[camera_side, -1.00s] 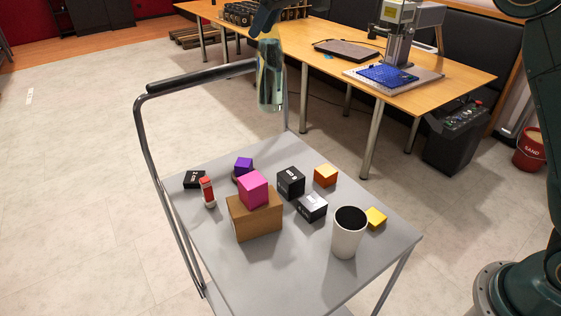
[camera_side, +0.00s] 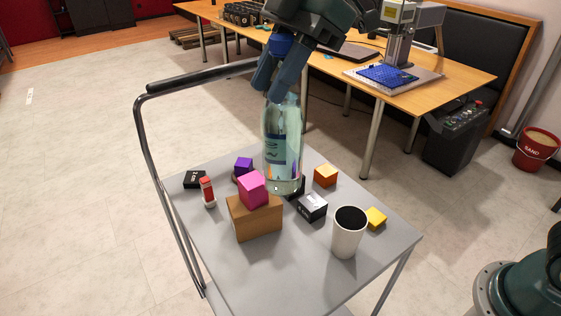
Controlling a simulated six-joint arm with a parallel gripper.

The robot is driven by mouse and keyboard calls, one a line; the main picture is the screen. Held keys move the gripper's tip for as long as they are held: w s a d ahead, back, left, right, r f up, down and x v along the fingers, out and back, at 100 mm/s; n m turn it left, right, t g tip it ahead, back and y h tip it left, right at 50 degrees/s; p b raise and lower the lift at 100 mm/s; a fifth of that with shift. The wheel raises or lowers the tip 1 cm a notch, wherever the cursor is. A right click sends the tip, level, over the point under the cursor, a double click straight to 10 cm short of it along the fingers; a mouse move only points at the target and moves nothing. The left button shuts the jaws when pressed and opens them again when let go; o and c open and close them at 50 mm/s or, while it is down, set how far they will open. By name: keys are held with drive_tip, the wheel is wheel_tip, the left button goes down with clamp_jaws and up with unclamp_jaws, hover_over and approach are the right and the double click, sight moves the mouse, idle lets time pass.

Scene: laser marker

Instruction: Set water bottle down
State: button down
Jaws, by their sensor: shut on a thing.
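The water bottle (camera_side: 283,145) is clear with a dark label and hangs nearly upright, its base in front of a black box in the picture. My gripper (camera_side: 279,92) is shut on the bottle near its top, with the blue cap showing between the fingers. The bottle appears to be above the grey cart top (camera_side: 290,270); I cannot tell the exact gap. The bottle hides most of the black box behind it.
On the cart stand a brown box (camera_side: 255,222) with a pink cube (camera_side: 253,189) on it, a white cup (camera_side: 347,233), a dark grey box (camera_side: 312,207), orange (camera_side: 325,176), yellow (camera_side: 376,218) and purple (camera_side: 243,165) blocks, and a red-and-white bottle (camera_side: 208,192). The front cart area is clear.

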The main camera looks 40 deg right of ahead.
drive_tip(key=s, duration=0.1)
drive_tip(key=s+n, duration=0.1)
drive_tip(key=s, duration=0.1)
drive_tip(key=s+n+g, duration=0.1)
drive_tip(key=s, duration=0.1)
drive_tip(key=shift+a+r, duration=0.15)
drive_tip(key=shift+a, duration=0.15)
wheel_tip(320, 180, down, 16)
idle(0.6)
drive_tip(key=shift+w, duration=0.1)
drive_tip(key=shift+f, duration=2.1)
drive_tip(key=c, duration=1.1)
unclamp_jaws()
drive_tip(key=shift+f, duration=0.15)
